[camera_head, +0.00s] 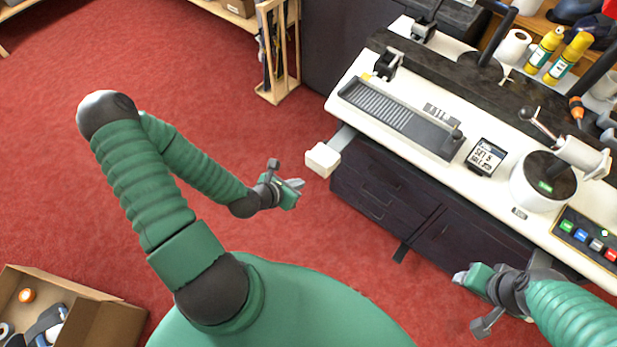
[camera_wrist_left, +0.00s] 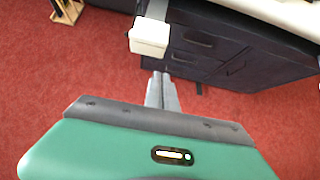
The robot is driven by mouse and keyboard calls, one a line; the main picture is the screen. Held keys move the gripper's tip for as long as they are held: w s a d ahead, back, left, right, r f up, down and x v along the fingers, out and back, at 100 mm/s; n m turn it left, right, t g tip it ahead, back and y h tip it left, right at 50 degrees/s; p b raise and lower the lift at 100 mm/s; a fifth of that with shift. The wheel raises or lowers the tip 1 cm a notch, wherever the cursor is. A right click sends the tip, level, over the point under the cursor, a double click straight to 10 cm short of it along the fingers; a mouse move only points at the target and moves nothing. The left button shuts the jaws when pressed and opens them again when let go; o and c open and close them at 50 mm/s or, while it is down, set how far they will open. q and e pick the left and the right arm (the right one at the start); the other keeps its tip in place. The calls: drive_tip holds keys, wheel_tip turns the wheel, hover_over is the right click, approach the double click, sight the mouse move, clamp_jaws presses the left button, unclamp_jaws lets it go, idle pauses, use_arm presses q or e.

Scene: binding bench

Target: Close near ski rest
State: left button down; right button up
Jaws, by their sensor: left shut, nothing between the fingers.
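The ski rest is a white block (camera_head: 323,160) on a grey bar (camera_head: 344,137) that sticks out from the left end of the bench's front side. It also shows in the left wrist view as a white block (camera_wrist_left: 150,37) on a pale bar. My left gripper (camera_head: 299,184) is just left of and below the block in the head view, with a small gap between them. Its fingers (camera_wrist_left: 162,92) are together and empty, pointing toward the bench in the wrist view. My right gripper (camera_head: 459,277) is by the bench's lower front; its finger gap cannot be made out.
The white-topped bench (camera_head: 482,191) has dark drawers (camera_head: 385,190) below. On it are a grey ridged plate (camera_head: 400,121), a small display (camera_head: 485,157) and a button panel (camera_head: 590,238). A cardboard box (camera_head: 100,318) stands at lower left.

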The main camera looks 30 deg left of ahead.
sight(325, 170)
use_arm(q)
drive_tip(key=b+x, duration=0.3)
drive_tip(key=x, duration=0.1)
drive_tip(key=w+r+b+x, duration=0.1)
drive_tip(key=b+x, duration=0.5)
drive_tip(key=x, duration=0.1)
drive_tip(key=shift+w+d+f, duration=0.1)
drive_tip(key=shift+w+d, duration=0.05)
drive_tip(key=shift+w, duration=0.25)
drive_tip(key=shift+w+d, duration=0.1)
drive_tip(key=shift+w, duration=0.45)
